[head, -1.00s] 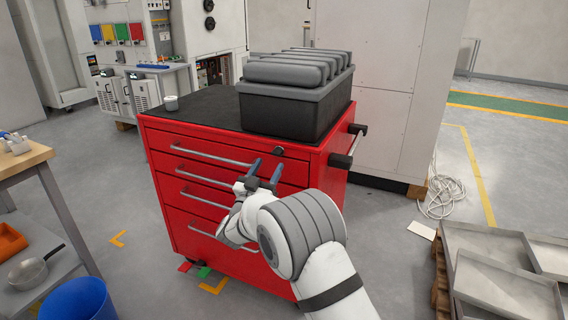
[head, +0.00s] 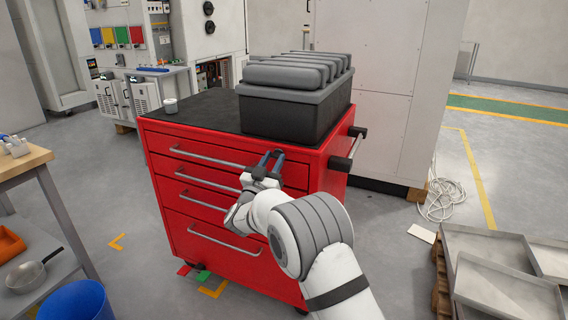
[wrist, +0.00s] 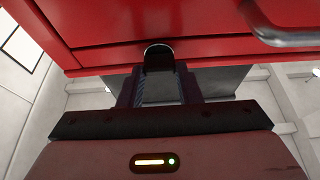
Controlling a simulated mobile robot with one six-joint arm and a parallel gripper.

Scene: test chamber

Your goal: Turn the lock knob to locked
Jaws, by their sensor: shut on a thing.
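The lock knob is a small black knob (wrist: 158,58) at the upper right of the front of the red tool cabinet (head: 225,256). In the wrist view my gripper (wrist: 158,88) has its two fingers on either side of the knob, shut on it. In the head view my gripper (head: 270,157) reaches the cabinet front near the top drawer's right end, and its fingers hide most of the knob. I cannot make out the knob's turned position or any lock marking.
Long drawer handles (head: 205,157) run across the cabinet front, left of my gripper. A black case (head: 290,118) and a small white cup (head: 170,105) stand on top. A side push handle (head: 347,155) juts out at the right. A workbench (head: 25,160) stands at left.

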